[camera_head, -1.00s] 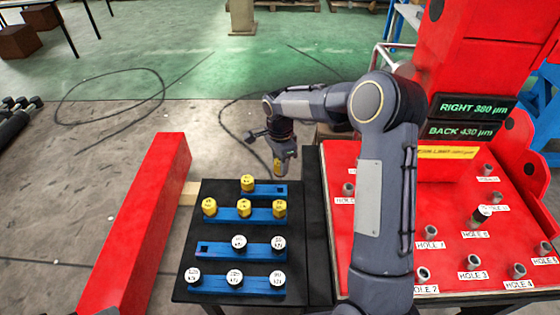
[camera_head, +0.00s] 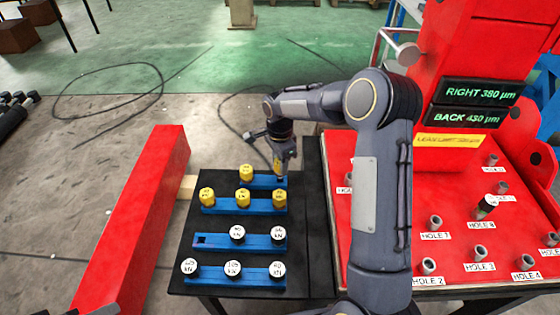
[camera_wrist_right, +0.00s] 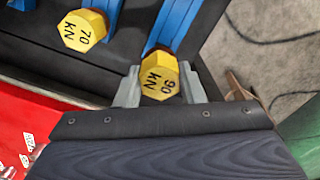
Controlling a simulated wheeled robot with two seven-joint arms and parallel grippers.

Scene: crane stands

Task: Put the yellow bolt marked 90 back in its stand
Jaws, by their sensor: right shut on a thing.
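The yellow hex bolt marked 90 kN (camera_wrist_right: 160,78) sits between the fingers of my right gripper (camera_wrist_right: 160,88), its marked head facing the wrist camera. In the head view my right gripper (camera_head: 281,176) points down at the right end of the back blue stand (camera_head: 264,181). The bolt's lower part and the hole under it are hidden, so I cannot tell how deep it sits. My left gripper is not in view.
The second blue stand (camera_head: 262,209) holds yellow bolts, including one marked 70 kN (camera_wrist_right: 83,30). White-topped bolts fill the front stands, with one empty left hole (camera_head: 202,239). A red beam (camera_head: 135,225) lies left; a red plate with labelled holes (camera_head: 450,250) is right.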

